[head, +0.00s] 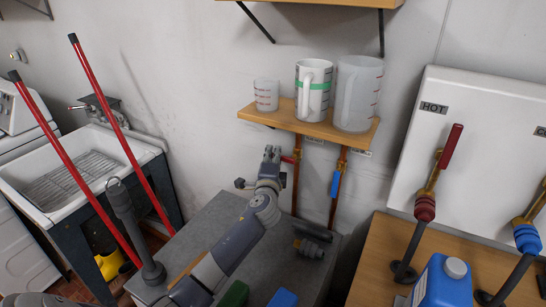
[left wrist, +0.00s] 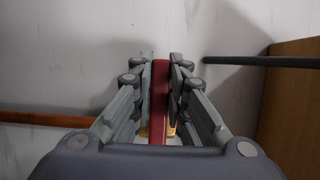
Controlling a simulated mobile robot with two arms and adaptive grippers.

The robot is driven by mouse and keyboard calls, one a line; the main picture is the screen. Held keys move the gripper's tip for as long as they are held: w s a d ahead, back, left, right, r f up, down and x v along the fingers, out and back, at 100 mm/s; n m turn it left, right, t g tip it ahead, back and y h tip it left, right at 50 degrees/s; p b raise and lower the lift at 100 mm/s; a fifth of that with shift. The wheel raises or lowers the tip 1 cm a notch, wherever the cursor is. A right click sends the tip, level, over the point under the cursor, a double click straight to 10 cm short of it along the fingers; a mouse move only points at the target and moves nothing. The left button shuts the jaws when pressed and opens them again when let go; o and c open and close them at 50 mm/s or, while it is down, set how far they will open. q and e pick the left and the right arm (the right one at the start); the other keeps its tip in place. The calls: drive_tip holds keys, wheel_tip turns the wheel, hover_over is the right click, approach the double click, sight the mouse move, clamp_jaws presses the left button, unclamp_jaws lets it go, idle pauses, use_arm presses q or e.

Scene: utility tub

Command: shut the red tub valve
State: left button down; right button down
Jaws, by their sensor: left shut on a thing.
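The red tub valve's lever (head: 289,159) shows beside a copper pipe (head: 296,190) under the wooden wall shelf. Its visible part juts sideways from the pipe, to the left. My left gripper (head: 271,153) is at the lever's left end and covers that end. In the left wrist view the red lever (left wrist: 159,100) lies between the two fingers of my left gripper (left wrist: 160,75), which is shut on it. A bit of brass shows below the lever there. My right gripper is not in view.
A blue valve lever (head: 335,184) hangs on the neighbouring pipe. Several measuring jugs stand on the shelf (head: 285,121) just above. Black fittings (head: 309,248) and bottles sit on the grey tub cover (head: 205,225). Long red-handled tools lean at the left. A white HOT-labelled panel (head: 480,120) is at the right.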

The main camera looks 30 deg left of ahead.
use_arm(q)
drive_tip(key=shift+r, duration=0.1)
drive_tip(key=c, duration=1.6)
unclamp_jaws()
drive_tip(key=shift+o, duration=0.2)
drive_tip(key=shift+s+d, duration=0.15)
drive_tip(key=shift+s, duration=0.05)
drive_tip(key=v, duration=1.1)
drive_tip(key=shift+s, duration=0.25)
drive_tip(key=shift+d, duration=0.1)
